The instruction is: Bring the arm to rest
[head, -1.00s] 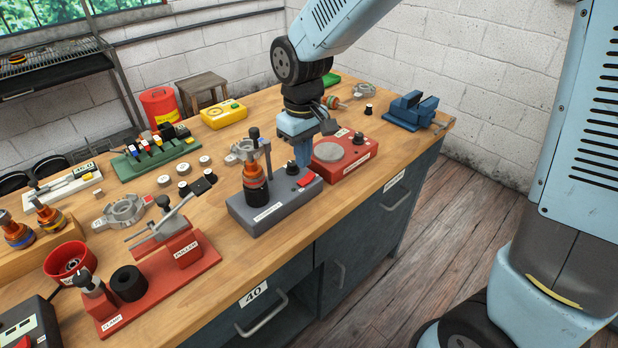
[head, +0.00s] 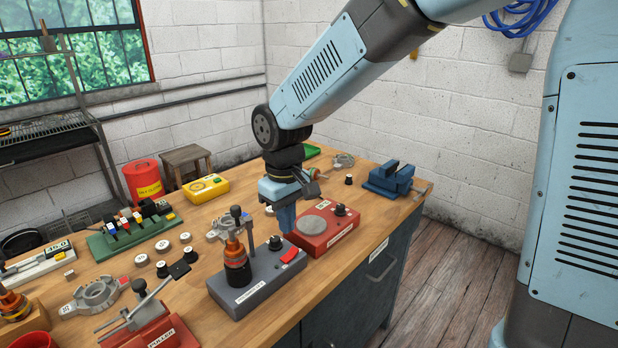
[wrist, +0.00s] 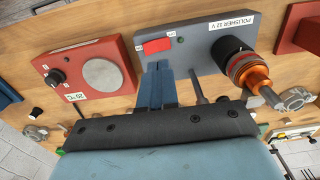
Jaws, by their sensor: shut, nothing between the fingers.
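My gripper (head: 287,231) points down above the workbench (head: 350,265), behind the grey polisher (head: 255,290) and left of the red unit with a round grey plate (head: 312,224). Its blue fingers are together with nothing between them. In the wrist view the fingers (wrist: 163,68) appear just below the polisher's red switch (wrist: 158,46); the height of the gap is hard to tell. An orange and black rotor (head: 236,257) stands upright on the polisher, apart from my gripper. My arm reaches in from the upper right.
A blue vise (head: 388,179) sits at the bench's far right. Left of the polisher are a puller (head: 160,335), a grey housing (head: 95,296), several round parts and a green rack (head: 130,235). A yellow meter (head: 206,189) is behind. Wooden floor (head: 445,265) is free on the right.

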